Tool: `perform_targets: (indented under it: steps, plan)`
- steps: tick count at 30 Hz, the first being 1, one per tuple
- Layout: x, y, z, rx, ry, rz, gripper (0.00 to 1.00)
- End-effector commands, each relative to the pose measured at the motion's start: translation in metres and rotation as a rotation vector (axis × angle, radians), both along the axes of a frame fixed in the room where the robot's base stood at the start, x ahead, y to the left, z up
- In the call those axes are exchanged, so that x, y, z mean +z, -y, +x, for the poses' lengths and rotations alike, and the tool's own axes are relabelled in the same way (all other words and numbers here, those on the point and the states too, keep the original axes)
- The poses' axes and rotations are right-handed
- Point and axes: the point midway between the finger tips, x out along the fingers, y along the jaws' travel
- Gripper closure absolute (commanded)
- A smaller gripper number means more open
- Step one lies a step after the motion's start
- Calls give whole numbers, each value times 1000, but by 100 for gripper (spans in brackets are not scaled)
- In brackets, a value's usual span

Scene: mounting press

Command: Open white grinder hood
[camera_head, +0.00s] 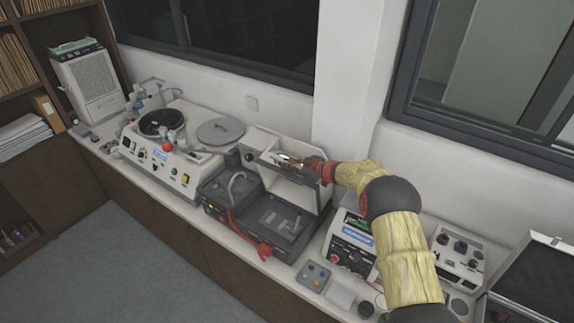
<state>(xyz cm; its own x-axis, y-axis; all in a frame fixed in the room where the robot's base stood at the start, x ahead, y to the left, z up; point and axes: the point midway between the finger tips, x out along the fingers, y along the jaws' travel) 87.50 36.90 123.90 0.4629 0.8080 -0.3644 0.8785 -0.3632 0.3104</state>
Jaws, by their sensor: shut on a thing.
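The white grinder hood (313,194) stands at the back of a dark grey grinder base (265,222) on the counter. The fingertips are small in view, so the exact grip point is hard to see. My wrist hides part of the hood's upper right side.
A polisher with a round black bowl (160,122) and a grey disc lid (220,132) stands to the left. A white control box (349,246) stands right of the grinder. A wall pillar and windows rise behind.

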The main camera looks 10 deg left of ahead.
Motion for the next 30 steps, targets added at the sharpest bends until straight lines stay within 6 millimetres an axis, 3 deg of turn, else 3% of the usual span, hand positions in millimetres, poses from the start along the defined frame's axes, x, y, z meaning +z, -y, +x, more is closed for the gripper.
perform_targets:
  steps: [10, 20, 25, 30]
  plan:
    - [1, 0, 0, 0, 0, 1, 72]
    - [1, 0, -1, 0, 0, 0, 71]
    - [7, 12, -6, -1, 0, 1, 71]
    - [19, 39, -21, -2, 0, 1, 71]
